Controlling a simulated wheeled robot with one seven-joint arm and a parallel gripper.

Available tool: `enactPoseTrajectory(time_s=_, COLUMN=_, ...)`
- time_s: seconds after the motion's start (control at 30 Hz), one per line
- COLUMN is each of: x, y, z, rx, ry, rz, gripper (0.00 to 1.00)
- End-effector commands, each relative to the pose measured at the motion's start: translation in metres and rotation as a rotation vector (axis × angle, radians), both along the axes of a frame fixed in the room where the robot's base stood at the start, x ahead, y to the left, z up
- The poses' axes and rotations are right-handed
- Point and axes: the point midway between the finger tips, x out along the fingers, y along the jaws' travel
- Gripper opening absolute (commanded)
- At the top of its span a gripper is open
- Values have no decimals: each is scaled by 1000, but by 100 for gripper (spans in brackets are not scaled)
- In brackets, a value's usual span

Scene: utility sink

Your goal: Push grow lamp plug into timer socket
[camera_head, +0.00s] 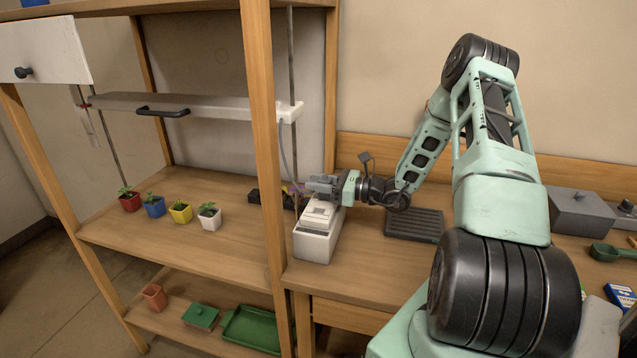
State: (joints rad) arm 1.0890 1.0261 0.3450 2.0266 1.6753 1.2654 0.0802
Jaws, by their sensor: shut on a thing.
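My gripper (312,185) reaches left, just behind the wooden post, and is shut on the grow lamp plug (296,188), a small purplish piece mostly hidden by the jaws and post. The lamp's thin cord (284,152) hangs from the white grow lamp bar (205,104) down to it. A white box with a raised, stepped top (315,243), which looks like the timer, stands on the bench just below and in front of my gripper. Its socket cannot be made out. I cannot tell whether the plug touches anything.
A black block (268,198) lies on the shelf behind the post. Several potted seedlings (180,211) stand further left. The wooden post (262,130) stands close to my gripper. A dark ribbed tray (414,225) and a grey box (578,212) are on the bench to the right.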

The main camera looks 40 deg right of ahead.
Motion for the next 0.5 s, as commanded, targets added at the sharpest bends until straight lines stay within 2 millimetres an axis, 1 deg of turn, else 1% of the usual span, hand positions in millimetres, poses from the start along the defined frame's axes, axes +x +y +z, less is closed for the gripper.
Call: enactPoseTrajectory(time_s=0.5, x=0, y=0, z=-14, rx=0, ry=0, rz=0, gripper=7)
